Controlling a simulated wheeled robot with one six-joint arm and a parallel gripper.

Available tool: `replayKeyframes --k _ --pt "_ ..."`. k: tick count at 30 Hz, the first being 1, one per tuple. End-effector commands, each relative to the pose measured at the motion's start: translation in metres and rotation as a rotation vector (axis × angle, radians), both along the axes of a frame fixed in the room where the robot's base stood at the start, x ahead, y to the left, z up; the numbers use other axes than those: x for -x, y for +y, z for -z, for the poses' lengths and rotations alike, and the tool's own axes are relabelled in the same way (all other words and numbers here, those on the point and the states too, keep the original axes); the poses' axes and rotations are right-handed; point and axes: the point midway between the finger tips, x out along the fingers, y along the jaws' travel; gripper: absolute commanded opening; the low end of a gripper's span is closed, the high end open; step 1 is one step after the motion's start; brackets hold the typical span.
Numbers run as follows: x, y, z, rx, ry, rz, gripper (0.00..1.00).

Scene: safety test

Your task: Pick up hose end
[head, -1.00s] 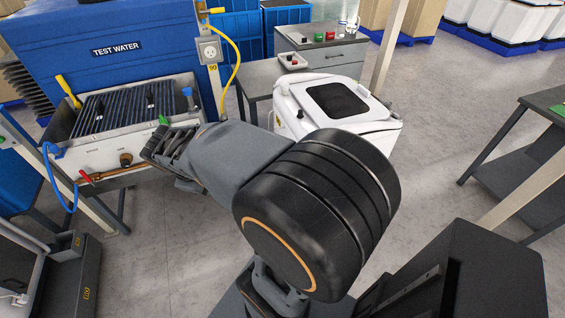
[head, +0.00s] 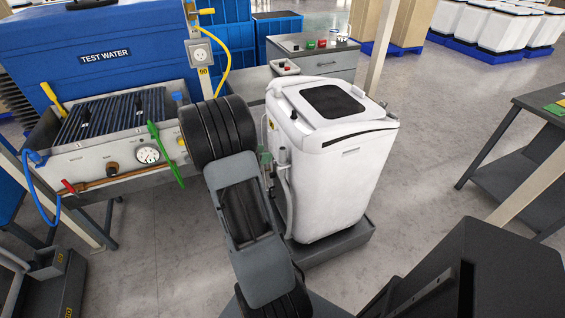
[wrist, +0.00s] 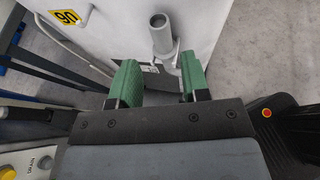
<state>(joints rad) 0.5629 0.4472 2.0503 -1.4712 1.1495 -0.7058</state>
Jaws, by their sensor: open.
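The grey hose end (wrist: 161,35) shows in the wrist view as an open-mouthed tube in front of the white machine. It lies just ahead of the gap between my fingers, closer to the right one. In the head view the grey hose (head: 286,185) runs down the left side of the white machine (head: 345,170). My gripper (wrist: 158,72) is open, with two green fingers apart and nothing held. In the head view my gripper (head: 266,158) is partly hidden behind my arm, beside the hose. Whether a finger touches the hose is unclear.
A blue test-water unit (head: 110,40) with a gauge, knobs and a green lever (head: 165,155) stands at the left. A grey bench (head: 320,60) is behind the machine. A dark table (head: 520,150) stands at the right, with open floor between.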

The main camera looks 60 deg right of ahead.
Motion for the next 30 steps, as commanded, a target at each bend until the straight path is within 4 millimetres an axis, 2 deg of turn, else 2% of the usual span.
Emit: replayKeyframes --k 3,13,21,30 --pt "0.007 -0.016 0.007 -0.001 0.000 0.003 0.43" --pt "0.014 -0.034 0.015 -0.001 -0.003 0.002 0.43" --pt "0.026 -0.065 0.027 0.000 -0.002 0.004 0.43" --pt "0.029 -0.074 0.031 0.000 -0.003 0.000 0.43"
